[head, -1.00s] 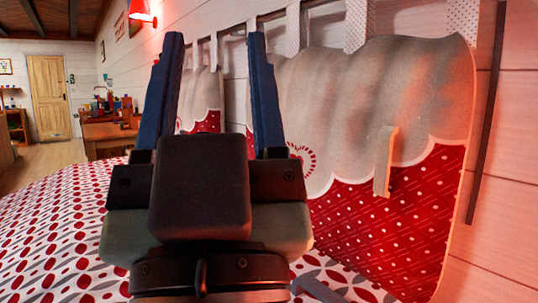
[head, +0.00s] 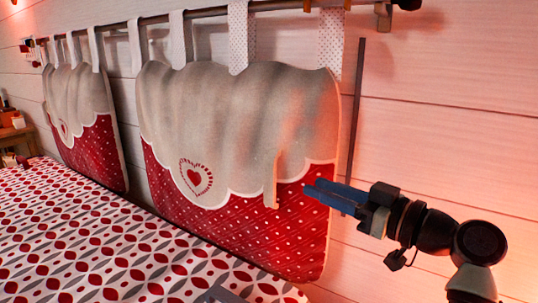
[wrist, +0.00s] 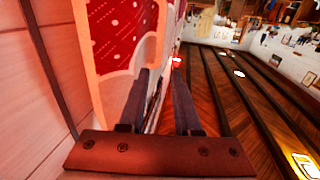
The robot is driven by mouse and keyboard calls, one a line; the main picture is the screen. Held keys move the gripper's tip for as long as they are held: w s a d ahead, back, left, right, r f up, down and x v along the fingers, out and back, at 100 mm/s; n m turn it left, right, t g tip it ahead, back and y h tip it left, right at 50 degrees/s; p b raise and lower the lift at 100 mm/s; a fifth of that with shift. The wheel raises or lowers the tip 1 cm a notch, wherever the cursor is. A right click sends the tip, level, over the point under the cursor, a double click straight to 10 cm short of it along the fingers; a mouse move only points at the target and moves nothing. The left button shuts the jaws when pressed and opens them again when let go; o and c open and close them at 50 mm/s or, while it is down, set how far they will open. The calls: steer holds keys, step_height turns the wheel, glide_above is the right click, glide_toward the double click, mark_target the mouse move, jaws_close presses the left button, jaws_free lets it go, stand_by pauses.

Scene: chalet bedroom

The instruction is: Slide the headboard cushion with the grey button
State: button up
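The near headboard cushion (head: 235,125) hangs on the wall, grey on top and red with white dots below, with a red heart motif. A pale upright handle-like bar (head: 271,182) sticks out from its right half; I see no clear round grey button. My gripper (head: 311,186) is at the cushion's right side, fingers pointing left, tips just right of the bar and apart from it. In the wrist view, my gripper (wrist: 160,73) shows its two fingers spread with a gap between them; the cushion (wrist: 120,35) is at upper left. Whether the fingers touch the cushion cannot be told.
A second similar cushion (head: 85,130) hangs farther left. Both hang by fabric loops from a rail (head: 155,20). The bed (head: 110,235) with a red and grey patterned cover lies below. A dark vertical strip (head: 353,120) is on the wall right of the near cushion.

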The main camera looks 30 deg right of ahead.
steer(key=b, duration=0.2)
glide_above(269, 198)
steer(key=shift+w+d, duration=0.25)
steer(key=shift+w, duration=0.1)
jaws_close()
stand_by(1.3)
